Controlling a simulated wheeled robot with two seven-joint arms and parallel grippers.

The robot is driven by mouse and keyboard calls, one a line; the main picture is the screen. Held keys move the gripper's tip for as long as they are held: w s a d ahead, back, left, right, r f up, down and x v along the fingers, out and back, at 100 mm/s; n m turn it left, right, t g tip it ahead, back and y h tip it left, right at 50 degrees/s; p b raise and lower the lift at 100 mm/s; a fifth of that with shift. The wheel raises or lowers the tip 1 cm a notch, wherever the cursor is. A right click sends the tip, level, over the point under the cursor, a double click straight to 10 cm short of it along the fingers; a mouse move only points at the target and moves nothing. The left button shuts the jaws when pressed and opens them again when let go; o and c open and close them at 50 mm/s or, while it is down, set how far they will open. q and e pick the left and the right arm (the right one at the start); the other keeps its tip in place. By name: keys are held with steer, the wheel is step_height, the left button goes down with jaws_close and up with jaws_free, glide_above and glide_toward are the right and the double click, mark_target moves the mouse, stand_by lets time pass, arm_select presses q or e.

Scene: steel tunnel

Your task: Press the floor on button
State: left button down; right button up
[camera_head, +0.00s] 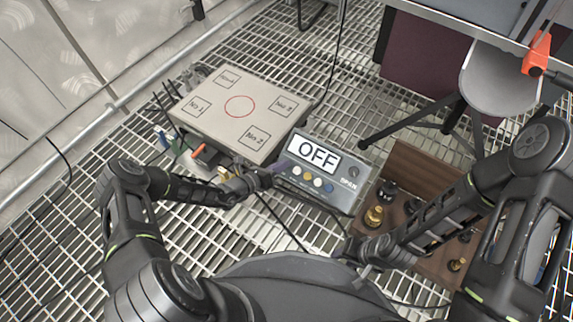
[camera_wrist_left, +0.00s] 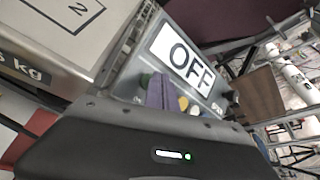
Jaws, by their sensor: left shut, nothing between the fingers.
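A grey control box (camera_head: 345,202) stands on the grating in the head view, with a display (camera_head: 313,155) that reads OFF. Below the display is a row of small round coloured buttons (camera_head: 317,182). The left wrist view shows the same display (camera_wrist_left: 183,56) and a yellow button (camera_wrist_left: 183,103). My left gripper (camera_head: 278,168) is shut and empty at the left end of the box. Its purple-grey fingertips (camera_wrist_left: 160,92) hide part of the button row; I cannot tell whether they touch. My right gripper (camera_head: 355,250) is below the box, its fingers unclear.
A flat scale (camera_head: 190,113) with marked squares and a red circle stands left of the control box. A brown wooden box (camera_head: 410,160) with brass weights (camera_head: 373,216) stands to the right. Open grating (camera_head: 245,235) lies in front.

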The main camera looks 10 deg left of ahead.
arm_select(q)
steer(key=shift+f, duration=0.1)
stand_by(0.3)
steer(key=shift+w+d+f+b, duration=0.15)
steer(key=shift+w+f+b, duration=0.1)
steer(key=shift+b, duration=0.1)
steer(key=shift+s+r+p, duration=0.3)
steer(key=shift+r+p, duration=0.1)
steer(key=shift+p, duration=0.2)
stand_by(0.3)
steer(key=s+a+r+p, duration=0.1)
steer(key=s+r+p, duration=0.2)
steer(key=r+p, duration=0.2)
steer(key=shift+a+p, duration=0.25)
steer(key=shift+p, duration=0.35)
